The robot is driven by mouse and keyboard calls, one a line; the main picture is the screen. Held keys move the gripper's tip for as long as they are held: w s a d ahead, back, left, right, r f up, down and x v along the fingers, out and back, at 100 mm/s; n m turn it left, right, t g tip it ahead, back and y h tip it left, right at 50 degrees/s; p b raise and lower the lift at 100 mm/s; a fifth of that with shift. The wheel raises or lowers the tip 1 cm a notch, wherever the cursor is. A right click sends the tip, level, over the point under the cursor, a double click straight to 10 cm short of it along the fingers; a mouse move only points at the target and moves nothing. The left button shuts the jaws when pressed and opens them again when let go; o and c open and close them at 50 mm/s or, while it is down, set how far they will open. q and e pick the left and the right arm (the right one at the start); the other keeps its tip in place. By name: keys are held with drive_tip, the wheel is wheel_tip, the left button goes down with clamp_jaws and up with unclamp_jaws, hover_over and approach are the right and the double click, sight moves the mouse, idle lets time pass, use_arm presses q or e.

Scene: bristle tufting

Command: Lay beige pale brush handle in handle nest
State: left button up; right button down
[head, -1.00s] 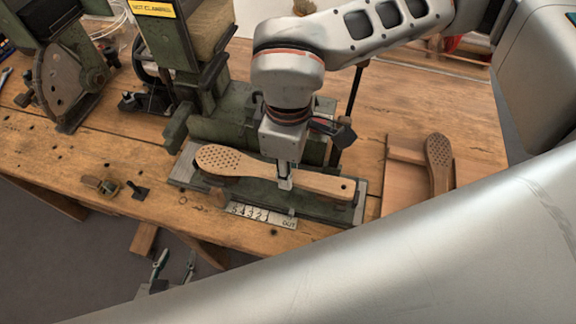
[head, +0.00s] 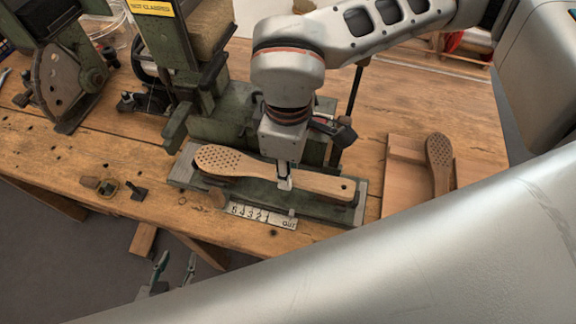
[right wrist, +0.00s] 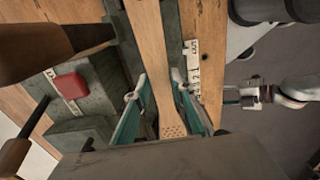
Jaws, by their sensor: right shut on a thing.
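The beige pale brush handle (head: 318,182), with a hole-dotted oval head at its left end, lies level along the green bed of the machine. The handle nest (head: 357,213) is on that bed and mostly hidden under the handle. I cannot tell whether the handle touches it. My right gripper (head: 285,184) comes down from above and is shut on the handle's middle. In the right wrist view the handle (right wrist: 150,45) runs between its teal-lined fingers. My left gripper (head: 174,264) is low in front of the bench, its fingers apart and empty.
A darker brush handle (head: 438,160) lies on a wooden tray (head: 403,195) at the right. A number strip (head: 262,215) marked OUT is at the bed's front edge. The green machine (head: 200,85) stands behind. A small clamp-like part (head: 100,186) lies on the bench at left.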

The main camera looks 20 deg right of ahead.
use_arm(q)
drive_tip(key=shift+s+f+b, duration=0.35)
drive_tip(key=shift+f+b, duration=0.2)
drive_tip(key=shift+f, duration=0.25)
drive_tip(key=shift+s+f+b, duration=0.3)
drive_tip(key=shift+f+b, duration=0.2)
drive_tip(key=shift+f, duration=0.25)
use_arm(e)
drive_tip(key=shift+f, duration=1.15)
idle(0.5)
drive_tip(key=c, duration=1.6)
unclamp_jaws()
drive_tip(key=shift+c, duration=0.2)
drive_tip(key=shift+o, duration=0.3)
drive_tip(key=o, duration=0.3)
drive_tip(key=shift+o, duration=0.2)
use_arm(q)
drive_tip(key=shift+w+r+p, duration=0.3)
drive_tip(key=shift+r+p, duration=0.25)
drive_tip(key=shift+r, duration=0.25)
drive_tip(key=shift+w+r+p, duration=0.35)
drive_tip(key=shift+r+p, duration=0.2)
drive_tip(key=shift+r, duration=0.25)
drive_tip(key=shift+w+r+p, duration=0.3)
drive_tip(key=shift+r+p, duration=0.25)
drive_tip(key=shift+r, duration=0.25)
use_arm(e)
drive_tip(key=shift+r, duration=3.5)
